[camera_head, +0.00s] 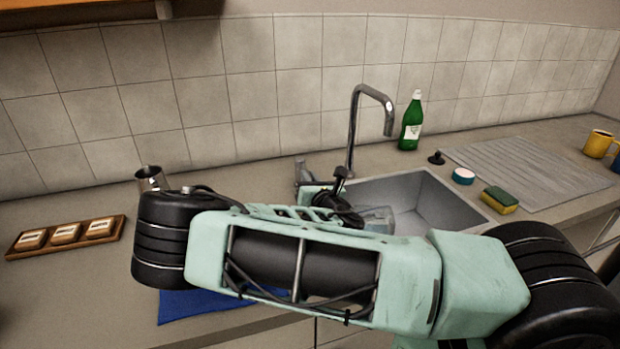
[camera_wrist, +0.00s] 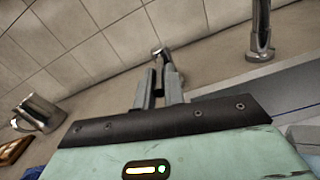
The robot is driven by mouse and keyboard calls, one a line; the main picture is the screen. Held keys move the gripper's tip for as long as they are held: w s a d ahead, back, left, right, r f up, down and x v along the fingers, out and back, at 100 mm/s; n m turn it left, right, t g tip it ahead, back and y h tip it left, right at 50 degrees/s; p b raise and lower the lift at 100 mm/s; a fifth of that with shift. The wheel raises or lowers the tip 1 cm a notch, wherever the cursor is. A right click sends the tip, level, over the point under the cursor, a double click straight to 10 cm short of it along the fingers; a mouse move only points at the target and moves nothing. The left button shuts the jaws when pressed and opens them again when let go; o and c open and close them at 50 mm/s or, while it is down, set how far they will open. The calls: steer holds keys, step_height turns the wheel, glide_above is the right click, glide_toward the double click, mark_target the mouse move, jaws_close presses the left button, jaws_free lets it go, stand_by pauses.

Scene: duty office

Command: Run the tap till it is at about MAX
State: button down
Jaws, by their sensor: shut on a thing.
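The chrome tap (camera_head: 353,125) stands behind the sink (camera_head: 445,205), its spout bent over the basin. I see no water stream below the spout. The tap's lever post (camera_head: 299,172) stands to the left of the spout; its top shows in the wrist view (camera_wrist: 160,52). My gripper (camera_wrist: 159,82) is at this lever, its fingers shut on it; the grip itself is partly hidden. A clear container (camera_head: 379,214) stands in the left part of the sink, mostly hidden by my arm. Its MAX mark and water level cannot be made out.
A green bottle (camera_head: 411,122) stands behind the sink. A blue-and-white tub (camera_head: 463,177) and sponge (camera_head: 499,200) lie right of it, near the drainboard (camera_head: 530,170). A metal jug (camera_wrist: 40,113) and a wooden tray (camera_head: 24,252) are left. A blue cloth (camera_head: 190,306) lies in front.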

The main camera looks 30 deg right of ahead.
steer(key=shift+r, duration=0.1)
steer(key=c, duration=1.5)
jaws_free()
steer(key=shift+s, duration=0.15)
steer(key=shift+s+a, duration=0.1)
steer(key=shift+s, duration=0.2)
steer(key=v, duration=0.8)
steer(key=shift+s+a+r, duration=0.15)
steer(key=shift+s+r, duration=0.05)
steer(key=shift+r, duration=0.05)
steer(key=shift+s+a+p, duration=0.15)
steer(key=shift+s+p, duration=0.15)
steer(key=shift+p, duration=0.6)
steer(key=p+v, duration=0.5)
steer(key=v, duration=0.1)
steer(key=shift+s+f+p, duration=0.15)
steer(key=shift+s+p, duration=0.1)
steer(key=shift+p, duration=0.05)
steer(key=shift+s+a+f, duration=0.1)
steer(key=shift+s+f, duration=0.05)
steer(key=shift+s, duration=0.3)
